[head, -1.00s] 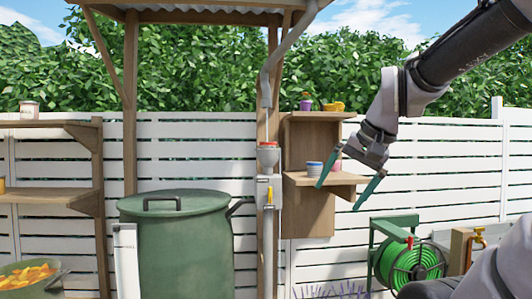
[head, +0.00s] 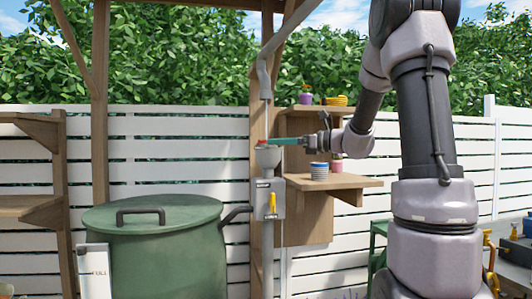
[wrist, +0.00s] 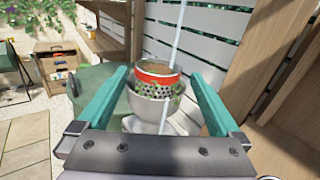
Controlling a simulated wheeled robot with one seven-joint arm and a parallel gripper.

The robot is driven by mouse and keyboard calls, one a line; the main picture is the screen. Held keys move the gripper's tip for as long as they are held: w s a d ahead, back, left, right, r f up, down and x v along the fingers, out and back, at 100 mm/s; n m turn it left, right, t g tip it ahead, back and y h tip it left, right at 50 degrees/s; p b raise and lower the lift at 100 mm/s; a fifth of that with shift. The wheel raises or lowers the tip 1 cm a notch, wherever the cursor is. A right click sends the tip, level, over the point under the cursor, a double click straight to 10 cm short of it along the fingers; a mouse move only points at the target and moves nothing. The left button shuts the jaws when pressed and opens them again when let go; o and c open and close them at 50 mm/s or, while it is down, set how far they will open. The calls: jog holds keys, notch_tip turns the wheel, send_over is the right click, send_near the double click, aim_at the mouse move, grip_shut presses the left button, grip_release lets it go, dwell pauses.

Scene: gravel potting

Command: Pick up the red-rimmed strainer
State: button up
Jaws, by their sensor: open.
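The red-rimmed strainer (wrist: 157,77) sits in the pale funnel-shaped cup (wrist: 150,108) in the wrist view. Its body is grey with dark holes below the red band, and some green leaf bits show beside it. In the head view the strainer (head: 261,142) is a small red spot at the top of the cup (head: 268,157) on the wooden post, partly hidden by a finger. My gripper (wrist: 159,72) is open, with one teal finger on each side of the strainer. In the head view my gripper (head: 276,142) reaches in from the right, level. I cannot tell whether the fingers touch the strainer.
A grey box with a yellow lever (head: 271,205) is below the cup. A wooden shelf (head: 345,182) at right holds a striped blue-white pot (head: 319,171) and a pink pot (head: 336,165). A green barrel (head: 165,250) stands left. A downpipe (head: 264,75) runs above the cup.

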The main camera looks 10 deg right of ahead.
jog(key=x, duration=0.8)
jog(key=shift+s, duration=0.15)
jog(key=shift+c, duration=0.3)
jog(key=c, duration=1.2)
